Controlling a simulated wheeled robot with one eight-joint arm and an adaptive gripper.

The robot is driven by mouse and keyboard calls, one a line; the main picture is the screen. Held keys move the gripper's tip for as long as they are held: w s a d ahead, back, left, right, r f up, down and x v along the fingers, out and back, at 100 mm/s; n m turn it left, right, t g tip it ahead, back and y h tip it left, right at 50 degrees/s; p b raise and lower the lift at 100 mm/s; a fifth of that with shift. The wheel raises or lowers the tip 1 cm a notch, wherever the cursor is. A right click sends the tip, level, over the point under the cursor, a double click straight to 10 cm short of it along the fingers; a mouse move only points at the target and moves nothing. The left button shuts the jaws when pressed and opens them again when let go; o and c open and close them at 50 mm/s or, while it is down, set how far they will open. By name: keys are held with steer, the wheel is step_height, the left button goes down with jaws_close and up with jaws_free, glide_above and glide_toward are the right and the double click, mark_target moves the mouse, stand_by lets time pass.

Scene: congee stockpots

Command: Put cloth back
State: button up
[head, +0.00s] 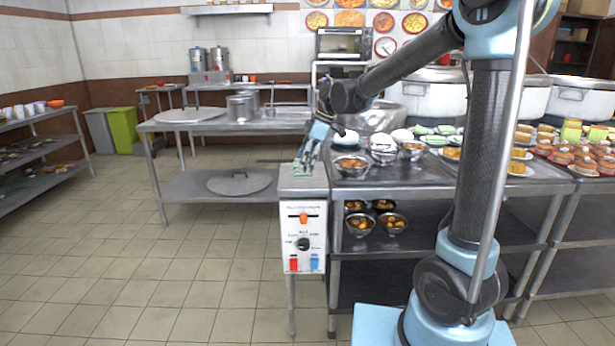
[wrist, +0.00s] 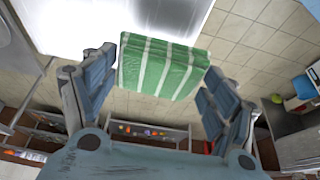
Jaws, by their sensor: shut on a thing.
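A green cloth with white stripes (wrist: 162,68), folded into a block, is between the two fingers of my gripper (wrist: 158,80) in the wrist view. My gripper is shut on it. In the wrist view a bright white surface lies behind the cloth's upper part, with floor tiles behind the rest. I cannot tell whether the cloth touches the box top.
The counter (head: 345,183) right of the box holds metal bowls, with more bowls on the shelf below. Large pots (head: 430,98) stand at the back right. A steel table (head: 215,127) with pots is at the left. The tiled floor in front is clear.

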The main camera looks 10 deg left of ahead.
steer(key=shift+f, duration=2.25)
steer(key=o, duration=1.1)
steer(key=shift+f, duration=0.1)
